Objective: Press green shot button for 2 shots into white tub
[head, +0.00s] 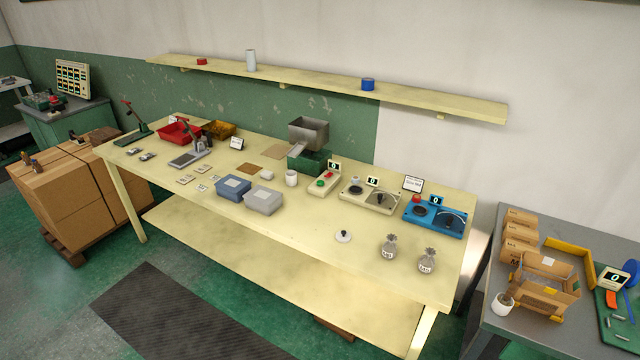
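A small cream control box (323,182) stands on the long cream table, with a green button (320,183) at its front and a red button (328,175) behind it. Its small display (335,166) appears to read 0. A white tub (291,178) stands just left of the box, apart from it; its contents cannot be made out. A grey metal hopper (308,131) sits above a green machine body (312,163) behind the tub. The tub is in front of this machine, and I cannot tell whether it is under an outlet. Neither gripper is in view.
Cream (356,199) and blue (430,222) units with displays stand to the right. Blue (233,187) and grey (264,200) bins are left of the tub. The front middle is clear.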

